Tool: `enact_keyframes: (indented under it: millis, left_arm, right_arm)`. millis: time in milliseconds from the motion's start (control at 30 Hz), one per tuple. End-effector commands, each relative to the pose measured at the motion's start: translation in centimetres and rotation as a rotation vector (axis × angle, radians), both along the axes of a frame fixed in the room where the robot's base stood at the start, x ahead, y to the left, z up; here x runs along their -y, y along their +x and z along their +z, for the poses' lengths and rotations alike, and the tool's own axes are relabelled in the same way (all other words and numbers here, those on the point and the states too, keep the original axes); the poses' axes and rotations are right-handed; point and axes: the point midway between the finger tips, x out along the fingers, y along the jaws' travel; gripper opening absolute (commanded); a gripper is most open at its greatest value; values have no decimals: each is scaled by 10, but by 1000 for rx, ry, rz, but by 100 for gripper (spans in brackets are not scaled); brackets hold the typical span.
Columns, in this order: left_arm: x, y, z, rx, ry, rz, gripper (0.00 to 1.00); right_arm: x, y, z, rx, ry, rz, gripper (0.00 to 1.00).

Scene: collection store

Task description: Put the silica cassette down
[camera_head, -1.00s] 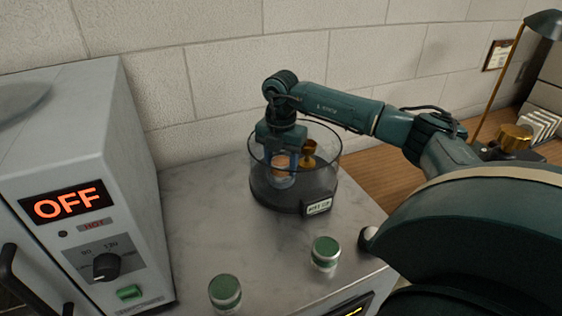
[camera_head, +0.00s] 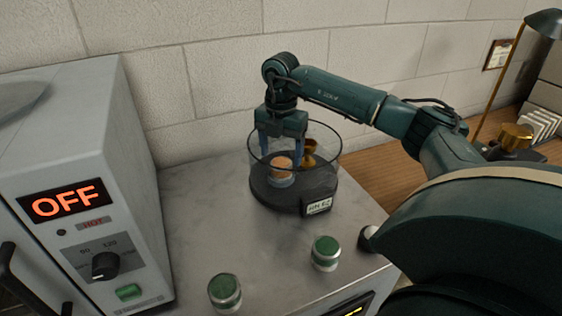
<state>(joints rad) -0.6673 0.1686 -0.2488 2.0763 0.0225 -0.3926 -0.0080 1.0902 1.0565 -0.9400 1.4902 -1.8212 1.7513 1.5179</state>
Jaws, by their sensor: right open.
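The silica cassette (camera_head: 282,168), a small round piece with an orange top and a pale lower part, sits inside the round clear-walled chamber (camera_head: 264,197) with a dark base. My right gripper (camera_head: 281,160) is open above it, its fingers pointing down inside the chamber rim, apart from each other. The cassette shows between and below the fingers. A brass goblet-like object (camera_head: 309,154) stands to its right in the same chamber. My left gripper is not in view.
A grey oven (camera_head: 95,150) reading OFF, with a HOT label, stands at left. Two green-topped canisters (camera_head: 326,253) (camera_head: 225,292) stand on the metal counter (camera_head: 200,220) in front. A wooden surface (camera_head: 365,185) with a brass lamp lies to the right.

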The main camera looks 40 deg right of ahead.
Motion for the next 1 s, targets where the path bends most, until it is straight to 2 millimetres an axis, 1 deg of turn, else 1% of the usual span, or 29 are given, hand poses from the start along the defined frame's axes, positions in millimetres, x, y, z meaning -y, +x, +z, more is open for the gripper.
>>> enact_keyframes:
  millis: [33, 200, 300, 400, 500, 600, 1000]
  left_arm:
    - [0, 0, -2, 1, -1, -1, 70]
    - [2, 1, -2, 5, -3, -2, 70]
    - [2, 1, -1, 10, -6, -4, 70]
    - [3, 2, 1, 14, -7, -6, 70]
    - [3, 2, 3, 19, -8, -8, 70]
    - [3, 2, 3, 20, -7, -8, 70]
    - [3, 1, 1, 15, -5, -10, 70]
  right_arm:
    - [0, 1, 12, 6, 0, 1, 70]
    - [-1, 1, 49, 5, 2, 1, 70]
    - [0, 1, 66, 4, 2, 0, 70]
    - [-1, 1, 78, 3, 1, 1, 70]
    - [-1, 1, 85, 1, 2, 1, 70]
    - [-1, 0, 87, 0, 1, 1, 70]
    - [0, 0, 87, 0, 1, 1, 70]
